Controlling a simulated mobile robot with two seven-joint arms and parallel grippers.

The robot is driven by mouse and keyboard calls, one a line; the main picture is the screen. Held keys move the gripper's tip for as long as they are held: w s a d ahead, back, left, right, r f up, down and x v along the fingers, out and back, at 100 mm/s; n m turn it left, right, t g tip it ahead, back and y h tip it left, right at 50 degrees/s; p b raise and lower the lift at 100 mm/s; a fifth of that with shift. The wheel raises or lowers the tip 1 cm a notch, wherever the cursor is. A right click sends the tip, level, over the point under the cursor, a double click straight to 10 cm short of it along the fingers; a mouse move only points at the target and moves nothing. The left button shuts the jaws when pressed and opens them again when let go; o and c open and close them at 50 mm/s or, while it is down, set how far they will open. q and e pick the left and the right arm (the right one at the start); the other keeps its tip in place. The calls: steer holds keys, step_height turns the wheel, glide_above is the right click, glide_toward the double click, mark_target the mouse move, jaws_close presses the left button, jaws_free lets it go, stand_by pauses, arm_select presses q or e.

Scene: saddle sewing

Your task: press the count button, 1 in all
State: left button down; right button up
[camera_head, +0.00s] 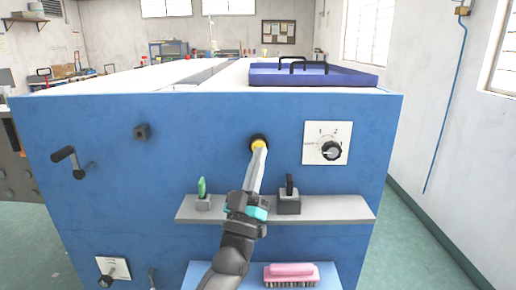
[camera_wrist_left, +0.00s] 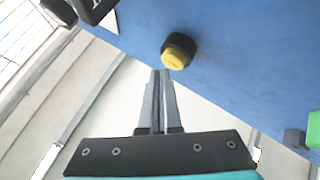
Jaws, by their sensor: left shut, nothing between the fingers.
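The count button looks to be the yellow button (camera_head: 258,144) in a black collar on the upper part of the blue panel (camera_head: 200,155). It also shows in the left wrist view (camera_wrist_left: 174,58), just beyond my fingertips. My left gripper (camera_head: 261,150) is shut and empty, its fingers pointing at the button. In the head view the fingertips overlap the button's lower edge. In the left wrist view (camera_wrist_left: 160,73) the tips sit a little short of the button in the picture; I cannot tell whether they touch it. My right gripper is not in view.
A white dial plate (camera_head: 327,143) is right of the button. A grey shelf (camera_head: 335,208) below holds a green-handled item (camera_head: 202,194) and a black-handled block (camera_head: 289,199). A crank (camera_head: 70,160) juts out at left. A pink brush (camera_head: 291,274) lies lower down. A blue tray (camera_head: 340,78) is on top.

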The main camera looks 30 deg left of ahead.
arm_select(q)
steer(key=shift+w+a+r, duration=0.1)
steer(key=shift+a+r, duration=0.4)
steer(key=shift+r, duration=0.05)
stand_by(0.8)
stand_by(0.3)
steer(key=shift+d, duration=0.1)
steer(key=s+d+p, duration=0.1)
steer(key=s+d+f+p, duration=0.1)
steer(key=s, duration=0.1)
steer(key=shift+s+d+p, duration=0.15)
steer(key=shift+p, duration=0.25)
stand_by(0.9)
